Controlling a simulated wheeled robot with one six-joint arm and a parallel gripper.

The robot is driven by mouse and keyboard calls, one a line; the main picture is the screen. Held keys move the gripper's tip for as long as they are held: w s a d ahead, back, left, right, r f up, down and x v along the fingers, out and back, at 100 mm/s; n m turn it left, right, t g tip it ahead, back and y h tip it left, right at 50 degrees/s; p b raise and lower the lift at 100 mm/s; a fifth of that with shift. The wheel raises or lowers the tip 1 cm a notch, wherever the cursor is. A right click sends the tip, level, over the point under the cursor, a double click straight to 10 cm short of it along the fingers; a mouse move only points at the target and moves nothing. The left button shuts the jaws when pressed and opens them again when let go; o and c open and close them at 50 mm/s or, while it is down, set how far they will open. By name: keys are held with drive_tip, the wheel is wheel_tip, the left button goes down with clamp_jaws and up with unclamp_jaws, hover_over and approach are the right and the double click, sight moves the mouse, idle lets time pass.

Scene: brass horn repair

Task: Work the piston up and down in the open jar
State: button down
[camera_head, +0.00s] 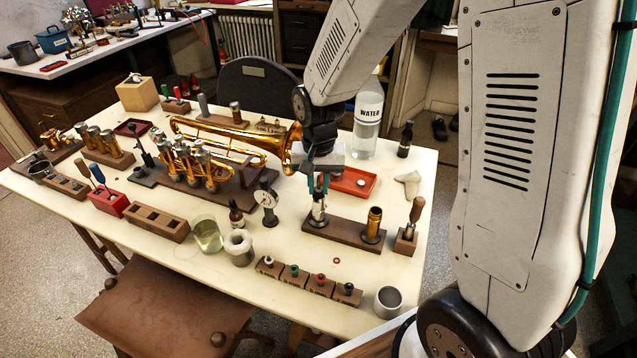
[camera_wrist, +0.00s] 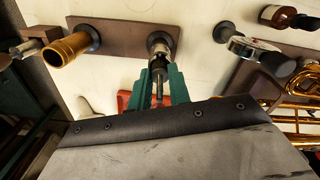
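A silver piston (camera_head: 318,212) stands upright on a brown wooden stand (camera_head: 345,234). In the wrist view its silver body (camera_wrist: 161,44) shows with a dark stem toward me. My gripper (camera_head: 318,185) is directly above it, with its teal fingers (camera_wrist: 160,72) on either side of the stem. A narrow gap shows between the fingers, and I see no clear contact. A clear open jar (camera_head: 207,233) with pale yellowish liquid stands at the table's front, left of my gripper. My fingers partly hide the piston's top.
A brass cylinder (camera_head: 374,223) stands on the same stand's right end. A dial gauge (camera_head: 268,198), a small brown bottle (camera_head: 236,213) and a cup with white cloth (camera_head: 238,246) stand between jar and stand. A brass trumpet (camera_head: 235,145) and a red tray (camera_head: 354,182) lie behind.

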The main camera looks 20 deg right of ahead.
drive_tip(key=shift+r, duration=0.15)
drive_tip(key=shift+r, duration=4.85)
drive_tip(key=shift+w, duration=0.1)
